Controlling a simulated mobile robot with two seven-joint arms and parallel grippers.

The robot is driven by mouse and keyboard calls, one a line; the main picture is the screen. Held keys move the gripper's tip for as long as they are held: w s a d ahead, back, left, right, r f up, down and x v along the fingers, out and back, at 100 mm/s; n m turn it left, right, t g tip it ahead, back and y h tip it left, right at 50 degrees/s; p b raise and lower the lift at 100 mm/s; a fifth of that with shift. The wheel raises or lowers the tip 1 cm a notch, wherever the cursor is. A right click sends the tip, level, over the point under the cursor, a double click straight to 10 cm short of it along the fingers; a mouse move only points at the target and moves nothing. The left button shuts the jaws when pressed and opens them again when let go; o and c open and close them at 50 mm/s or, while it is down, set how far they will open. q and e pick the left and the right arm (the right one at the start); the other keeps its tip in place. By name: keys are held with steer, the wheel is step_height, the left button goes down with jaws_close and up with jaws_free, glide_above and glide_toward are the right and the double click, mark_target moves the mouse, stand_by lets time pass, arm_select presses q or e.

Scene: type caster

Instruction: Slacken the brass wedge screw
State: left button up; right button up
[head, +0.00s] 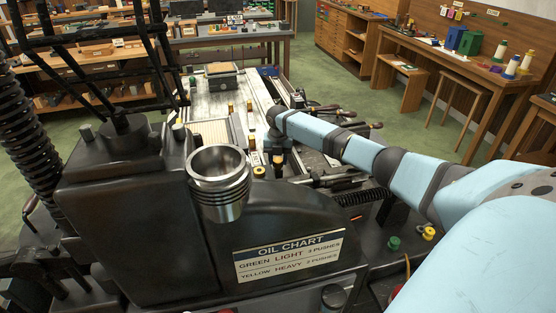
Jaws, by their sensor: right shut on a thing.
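My right arm comes in from the right, and its gripper (278,158) points down at the machine just behind the steel cup. The gripper is small in the picture and is shut on a small brass-coloured piece, which looks like the brass wedge screw (278,160). The fingers and wrist hide most of the screw, so its turn and seating cannot be made out. A separate round brass fitting (259,171) sits just left of the gripper. My left gripper is not in view.
The black machine body (110,200) with a ribbed steel cup (218,182) and an oil chart plate (289,257) fills the front. Levers (325,108) stand behind my right wrist. A green knob (394,243) and a yellow knob (429,233) are at the right. Benches stand beyond.

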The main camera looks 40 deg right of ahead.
mark_target(278, 160)
steer(key=shift+f+n, duration=0.1)
steer(key=shift+n, duration=1.2)
steer(key=o, duration=0.9)
steer(key=shift+o, duration=0.2)
step_height(278, 160, up, 14)
steer(key=b, duration=0.2)
steer(key=shift+f, duration=0.1)
